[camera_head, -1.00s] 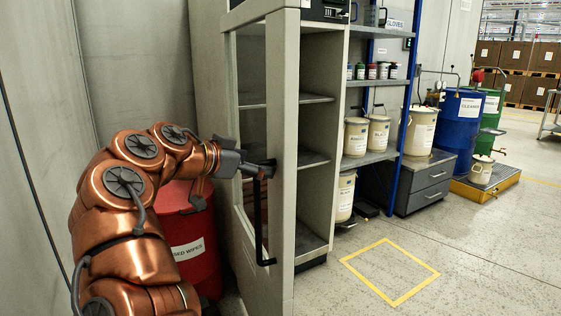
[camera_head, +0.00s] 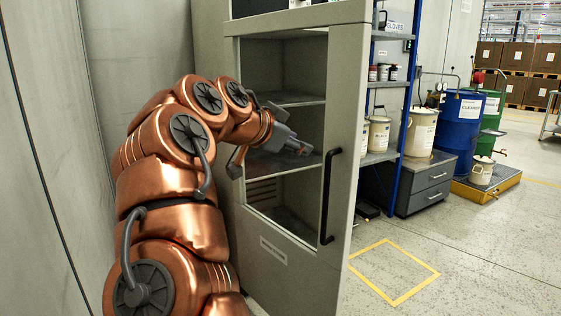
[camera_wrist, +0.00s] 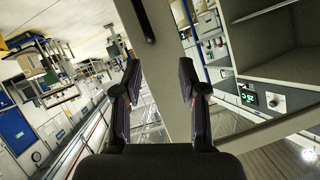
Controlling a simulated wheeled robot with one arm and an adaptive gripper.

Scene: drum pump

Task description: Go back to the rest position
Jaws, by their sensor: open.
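My gripper (camera_head: 302,148) is in front of the window of the grey cabinet door (camera_head: 342,110), pointing right. The black door handle (camera_head: 328,197) is to its right and slightly below, apart from it. In the wrist view my gripper (camera_wrist: 160,78) has its two dark fingers spread with nothing held between them. The pale door frame (camera_wrist: 165,60) runs behind the fingers, with part of the black handle (camera_wrist: 145,20) at the top. The door looks partly ajar; whether the gripper touches it is hard to tell.
The cabinet's shelves (camera_head: 285,99) show through the door window. A blue-framed rack with white pails (camera_head: 420,132) stands to the right. A yellow floor square (camera_head: 393,272) is empty, with clear floor around it. A plain wall (camera_head: 45,160) is close on the left.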

